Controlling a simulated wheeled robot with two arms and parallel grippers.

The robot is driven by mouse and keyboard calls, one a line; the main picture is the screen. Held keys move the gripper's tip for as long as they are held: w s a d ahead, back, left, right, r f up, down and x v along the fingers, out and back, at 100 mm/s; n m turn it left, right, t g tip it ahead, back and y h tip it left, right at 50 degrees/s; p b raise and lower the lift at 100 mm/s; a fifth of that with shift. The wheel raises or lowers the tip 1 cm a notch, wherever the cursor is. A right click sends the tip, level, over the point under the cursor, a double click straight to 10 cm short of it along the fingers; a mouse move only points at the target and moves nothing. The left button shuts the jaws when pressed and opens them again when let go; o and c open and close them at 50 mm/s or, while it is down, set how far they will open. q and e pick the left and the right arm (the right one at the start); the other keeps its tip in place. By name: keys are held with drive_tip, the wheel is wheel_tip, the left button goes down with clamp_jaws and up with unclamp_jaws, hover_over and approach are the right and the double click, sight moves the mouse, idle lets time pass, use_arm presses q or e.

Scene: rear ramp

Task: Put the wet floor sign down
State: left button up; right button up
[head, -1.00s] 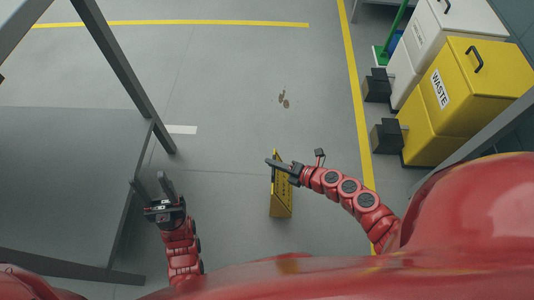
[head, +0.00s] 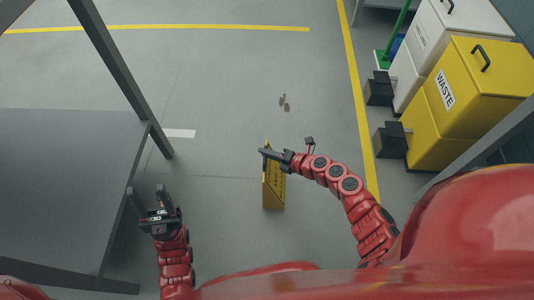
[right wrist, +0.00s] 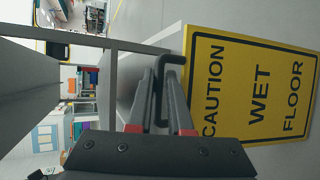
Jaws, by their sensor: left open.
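The yellow wet floor sign (head: 273,188) hangs below my right gripper (head: 263,153) in the head view, standing roughly upright. In the right wrist view its face (right wrist: 255,90) reads "CAUTION WET FLOOR". Its dark handle (right wrist: 173,60) lies between the fingers of my right gripper (right wrist: 160,78), which is shut on it. I cannot tell whether the sign's lower edge touches the floor. My left gripper (head: 146,190) is open and empty, at the lower left, beside the grey table-like structure.
A grey framed structure (head: 65,170) fills the left side. A yellow waste bin (head: 455,95) and a white bin (head: 425,40) stand at the right, beyond a yellow floor line (head: 358,100). Small dark stains (head: 285,103) mark the floor ahead. The middle floor is otherwise clear.

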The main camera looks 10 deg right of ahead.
drive_tip(key=o, duration=0.3)
drive_tip(key=shift+o, duration=0.2)
